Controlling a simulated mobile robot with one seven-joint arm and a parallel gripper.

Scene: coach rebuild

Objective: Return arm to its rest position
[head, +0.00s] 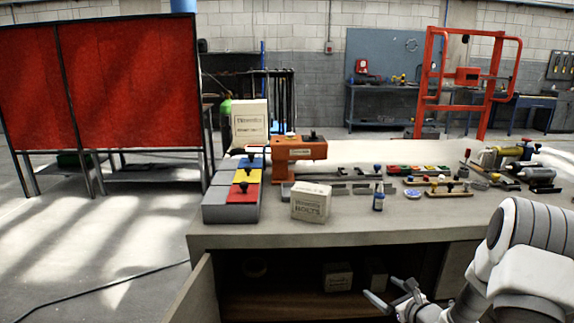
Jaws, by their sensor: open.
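My gripper (391,297) is at the lower right in the head view, in front of the bench and below the level of its top. Its two fingers are spread apart and nothing shows between them. My white and grey arm comes in from the right edge. The gripper is in front of the open, dark cupboard space under the bench top (350,236). How far it is from the cupboard I cannot tell.
An orange machine (299,150) stands behind. A cupboard door (197,292) is open at left. Boxes (338,277) sit inside.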

